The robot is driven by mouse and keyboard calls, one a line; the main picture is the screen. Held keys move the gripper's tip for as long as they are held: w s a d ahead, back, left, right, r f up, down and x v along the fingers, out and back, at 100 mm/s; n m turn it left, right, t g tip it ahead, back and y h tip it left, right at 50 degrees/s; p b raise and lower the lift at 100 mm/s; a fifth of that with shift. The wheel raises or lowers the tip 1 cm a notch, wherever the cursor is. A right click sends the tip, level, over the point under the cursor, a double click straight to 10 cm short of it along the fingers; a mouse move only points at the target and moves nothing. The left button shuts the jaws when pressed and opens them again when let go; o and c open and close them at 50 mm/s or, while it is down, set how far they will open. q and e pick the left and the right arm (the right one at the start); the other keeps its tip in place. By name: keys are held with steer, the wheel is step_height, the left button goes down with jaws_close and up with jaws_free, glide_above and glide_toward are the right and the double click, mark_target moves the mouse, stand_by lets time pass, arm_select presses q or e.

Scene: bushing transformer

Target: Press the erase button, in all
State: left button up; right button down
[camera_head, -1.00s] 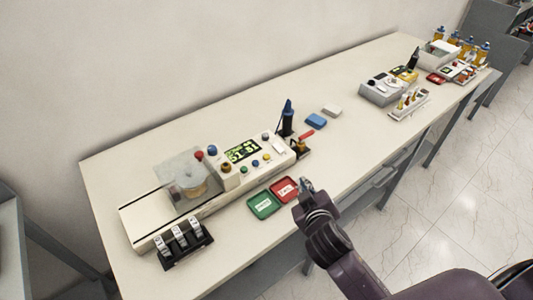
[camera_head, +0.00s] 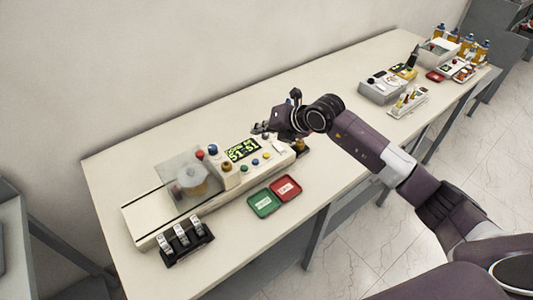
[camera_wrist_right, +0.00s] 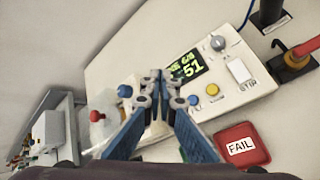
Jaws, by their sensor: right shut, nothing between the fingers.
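The tester (camera_head: 215,185), a long pale unit, lies on the table with a lit green-on-black display (camera_head: 242,150). In the right wrist view the display (camera_wrist_right: 186,68), blue button (camera_wrist_right: 193,100), yellow button (camera_wrist_right: 212,90), grey knob (camera_wrist_right: 218,43) and a white labelled switch (camera_wrist_right: 239,70) show. My right gripper (camera_head: 262,130) is shut and empty above the panel's back right; its fingertips (camera_wrist_right: 157,84) overlap the display's left side. My left gripper is out of view.
A green tray (camera_head: 263,204) and a red FAIL tray (camera_head: 286,188) lie in front of the tester. A black rack (camera_head: 186,243) stands at the front left. More devices (camera_head: 385,88) stand at the table's far right.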

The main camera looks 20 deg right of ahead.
steer(key=d, duration=0.1)
steer(key=d+h, duration=0.1)
steer(key=d, duration=0.1)
steer(key=shift+w+d+f+h, duration=0.15)
steer(key=shift+w+h, duration=0.15)
steer(key=shift+f, duration=0.1)
steer(key=b, duration=0.5)
glide_above(268, 155)
step_height(268, 155, down, 8)
steer(key=shift+s+r, duration=0.15)
steer(key=shift+r, duration=0.05)
steer(key=shift+f+b, duration=0.3)
steer(key=shift+f, duration=0.25)
stand_by(0.5)
steer(key=shift+f+b, duration=0.4)
